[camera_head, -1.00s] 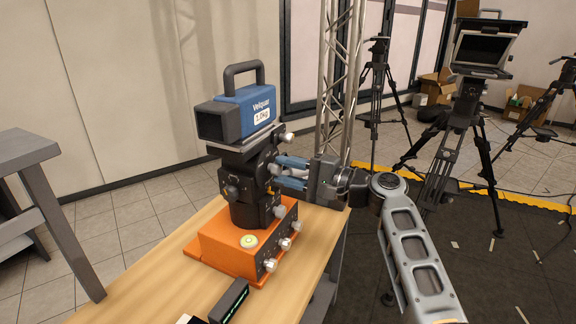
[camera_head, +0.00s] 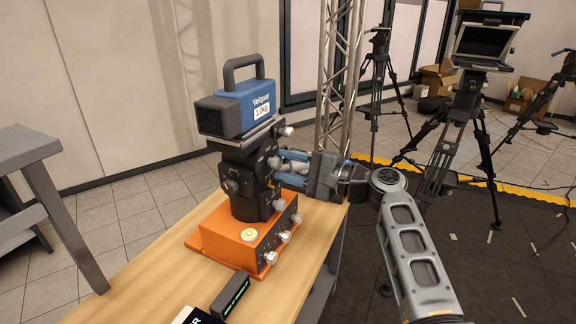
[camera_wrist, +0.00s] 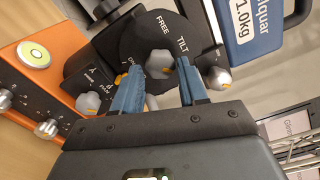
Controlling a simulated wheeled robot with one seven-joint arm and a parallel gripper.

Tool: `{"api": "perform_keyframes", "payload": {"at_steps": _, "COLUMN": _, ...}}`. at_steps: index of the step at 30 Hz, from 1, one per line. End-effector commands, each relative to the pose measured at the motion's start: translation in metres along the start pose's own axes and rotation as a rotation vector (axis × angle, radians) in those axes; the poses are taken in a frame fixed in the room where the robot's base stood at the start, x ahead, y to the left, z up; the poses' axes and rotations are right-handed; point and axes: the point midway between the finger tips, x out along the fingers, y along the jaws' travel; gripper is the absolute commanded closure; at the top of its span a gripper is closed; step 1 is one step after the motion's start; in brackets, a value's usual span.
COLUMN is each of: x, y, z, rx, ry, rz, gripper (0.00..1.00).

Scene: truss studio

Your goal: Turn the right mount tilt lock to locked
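The camera mount (camera_head: 241,185) is a black head on an orange base, carrying a blue box (camera_head: 240,106) labelled "Velquar 1.0kg". Any locked lettering there is hidden or unreadable. My gripper (camera_head: 281,167) is at the mount's right side. In the wrist view my gripper (camera_wrist: 159,76) has its two blue fingers apart, one on each side of the tilt knob. I cannot tell whether they touch it.
The orange base (camera_head: 215,232) has a row of small knobs and a round bubble level (camera_head: 249,235). Another grey knob (camera_wrist: 88,103) sits beside my left finger. A dark device (camera_head: 230,296) lies on the wooden table (camera_head: 140,285). A truss (camera_head: 338,75) stands behind.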

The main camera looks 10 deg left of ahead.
Motion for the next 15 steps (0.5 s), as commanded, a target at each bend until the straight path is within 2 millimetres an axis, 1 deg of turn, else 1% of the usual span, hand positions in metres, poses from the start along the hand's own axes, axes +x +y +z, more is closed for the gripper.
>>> {"api": "perform_keyframes", "payload": {"at_steps": 1, "x": 0.0003, "y": -0.0002, "z": 0.0004, "rx": -0.001, "ry": -0.001, "rz": 0.0, "gripper": 0.52}}
{"api": "perform_keyframes", "payload": {"at_steps": 5, "x": 0.0009, "y": -0.0006, "z": 0.001, "rx": -0.002, "ry": -0.002, "rz": 0.0, "gripper": 0.4}}
{"api": "perform_keyframes", "payload": {"at_steps": 12, "x": 0.0004, "y": -0.0009, "z": 0.0013, "rx": -0.002, "ry": -0.003, "rz": 0.0, "gripper": 0.4}}
{"api": "perform_keyframes", "payload": {"at_steps": 15, "x": -0.0063, "y": 0.0, "z": 0.0005, "rx": -0.002, "ry": -0.002, "rz": -0.001, "gripper": 0.4}}
